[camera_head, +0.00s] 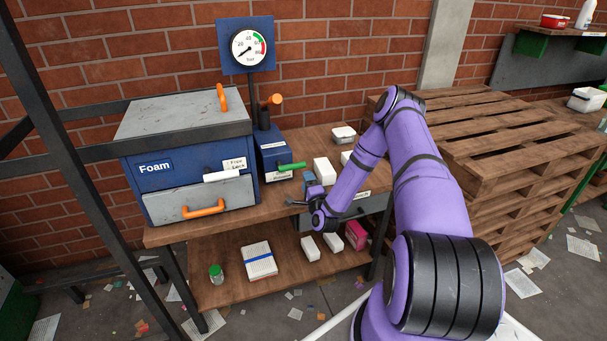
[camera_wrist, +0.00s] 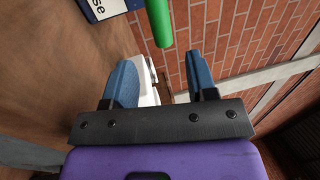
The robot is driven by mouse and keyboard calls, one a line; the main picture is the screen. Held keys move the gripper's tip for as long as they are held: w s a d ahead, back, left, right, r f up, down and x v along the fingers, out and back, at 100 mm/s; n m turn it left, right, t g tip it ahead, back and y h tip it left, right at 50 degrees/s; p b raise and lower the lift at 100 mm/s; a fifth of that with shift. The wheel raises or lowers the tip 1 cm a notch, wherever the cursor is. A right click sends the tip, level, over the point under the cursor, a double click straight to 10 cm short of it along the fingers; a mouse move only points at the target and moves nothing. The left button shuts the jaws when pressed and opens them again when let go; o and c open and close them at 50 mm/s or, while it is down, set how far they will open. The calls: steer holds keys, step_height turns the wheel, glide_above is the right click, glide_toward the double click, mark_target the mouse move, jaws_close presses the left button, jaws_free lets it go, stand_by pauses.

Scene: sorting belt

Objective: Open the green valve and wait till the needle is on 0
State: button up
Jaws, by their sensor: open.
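The green valve handle (camera_head: 292,166) sticks out to the right from a small blue box (camera_head: 272,150) on the bench. In the wrist view the green handle (camera_wrist: 160,22) enters from the top, its end lined up between my fingertips but apart from them. My gripper (camera_head: 302,193) is open and empty, just below and right of the green handle. Its two blue fingers also show in the wrist view (camera_wrist: 164,70). The round gauge (camera_head: 248,48), marked in bar, hangs on a blue plate above. Its needle points to the lower left, below the 20 mark, apparently near the scale's low end.
A blue "Foam" cabinet (camera_head: 160,165) stands left, with a white lever (camera_head: 221,174) and orange handles. White boxes (camera_head: 325,171) stand right of the green handle. Stacked pallets (camera_head: 500,150) stand further right.

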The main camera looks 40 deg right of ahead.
steer(key=shift+v, duration=1.1)
